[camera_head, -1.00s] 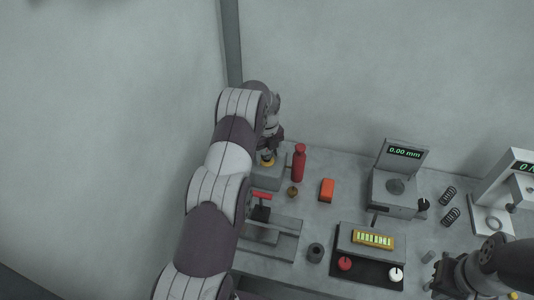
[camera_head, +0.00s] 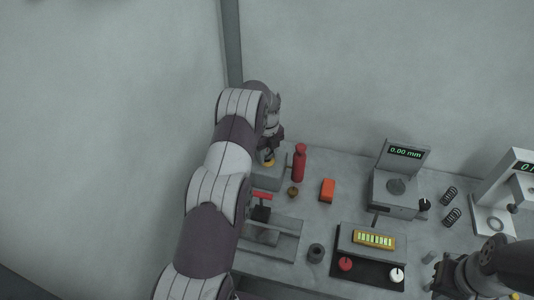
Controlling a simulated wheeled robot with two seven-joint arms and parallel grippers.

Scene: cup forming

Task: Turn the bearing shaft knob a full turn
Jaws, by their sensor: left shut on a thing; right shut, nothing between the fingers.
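My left gripper (camera_head: 269,153) points down at the far left of the table and is shut on a small yellow knob (camera_head: 268,162). The knob sits on top of a grey block (camera_head: 270,180), partly hidden by my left arm. I take this to be the bearing shaft knob; its turn angle is too small to read. My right gripper (camera_head: 437,289) is at the lower right, over the table; its fingers are small and dark here, and it appears shut and empty.
A red bottle (camera_head: 299,164) stands just right of the grey block. An orange block (camera_head: 327,190), a small brass piece (camera_head: 293,191) and a dark ring (camera_head: 316,253) lie nearby. A gauge reading 0.00 mm (camera_head: 404,152), springs (camera_head: 449,195) and a panel with red and white knobs (camera_head: 368,270) stand further right.

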